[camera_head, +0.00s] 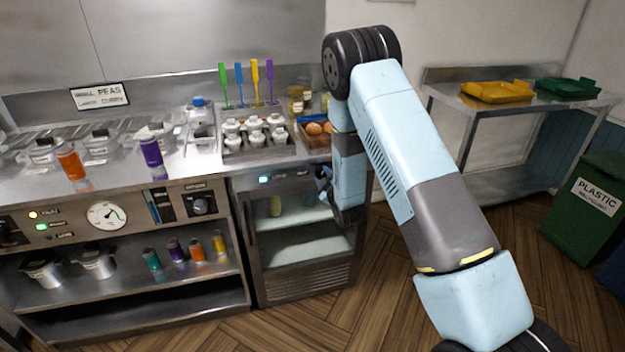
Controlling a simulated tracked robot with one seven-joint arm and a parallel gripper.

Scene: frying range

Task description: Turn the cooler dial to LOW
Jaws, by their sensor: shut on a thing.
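The cooler (301,285) is a steel unit with a glass door under the counter, in the middle of the view. A small lit blue display (265,179) is at the left of its top strip. My gripper (322,178) is at the right end of that strip, in front of the cooler's upper right corner. Its dark fingers are shut on the cooler dial, which they and my wrist hide. The dial's setting and its LOW mark cannot be read.
A control panel with a black knob (201,205) and a round gauge (107,215) is left of the cooler. A side table (520,104) and a green bin (590,210) stand right. Floor between is clear.

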